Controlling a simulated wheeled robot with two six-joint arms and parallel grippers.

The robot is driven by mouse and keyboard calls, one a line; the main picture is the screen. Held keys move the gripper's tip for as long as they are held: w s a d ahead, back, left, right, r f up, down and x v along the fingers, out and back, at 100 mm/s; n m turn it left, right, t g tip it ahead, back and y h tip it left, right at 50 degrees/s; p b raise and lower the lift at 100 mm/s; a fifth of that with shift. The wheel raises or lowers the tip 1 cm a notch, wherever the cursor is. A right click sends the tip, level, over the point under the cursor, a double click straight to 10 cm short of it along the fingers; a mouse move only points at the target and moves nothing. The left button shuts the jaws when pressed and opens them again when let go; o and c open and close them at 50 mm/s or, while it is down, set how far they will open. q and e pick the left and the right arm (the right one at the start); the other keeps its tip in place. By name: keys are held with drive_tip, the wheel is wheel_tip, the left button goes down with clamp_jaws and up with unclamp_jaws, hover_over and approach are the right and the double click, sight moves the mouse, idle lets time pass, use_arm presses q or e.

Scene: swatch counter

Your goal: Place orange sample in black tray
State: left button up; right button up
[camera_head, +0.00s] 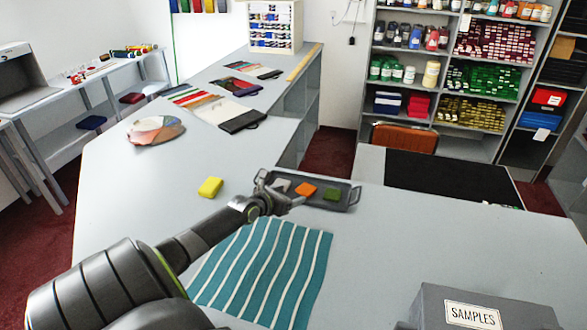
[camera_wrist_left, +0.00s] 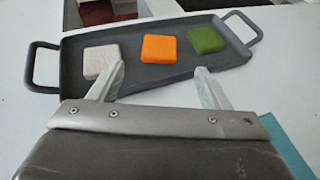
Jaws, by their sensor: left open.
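The orange sample (camera_head: 305,189) is a small square block lying in the black tray (camera_head: 347,190) on the counter, between a grey-white sample (camera_head: 280,186) and a green sample (camera_head: 331,194). The left wrist view shows the orange sample (camera_wrist_left: 160,48) flat on the floor of the dark, two-handled tray (camera_wrist_left: 72,62). My left gripper (camera_head: 283,191) is open and empty at the tray's near side. In the left wrist view its fingertips (camera_wrist_left: 160,72) are spread just short of the orange sample, the left one close to the grey-white sample. My right gripper is not seen.
A yellow sample (camera_head: 210,187) lies on the counter left of the tray. A teal striped cloth (camera_head: 265,275) lies in front. A grey SAMPLES box (camera_head: 430,305) stands at the lower right. Counter right of the tray is clear.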

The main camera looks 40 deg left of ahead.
use_arm(q)
drive_tip(key=p+v, duration=0.2)
drive_tip(key=v, duration=0.1)
drive_tip(key=shift+r, duration=0.1)
drive_tip(key=shift+s, duration=0.15)
idle(0.6)
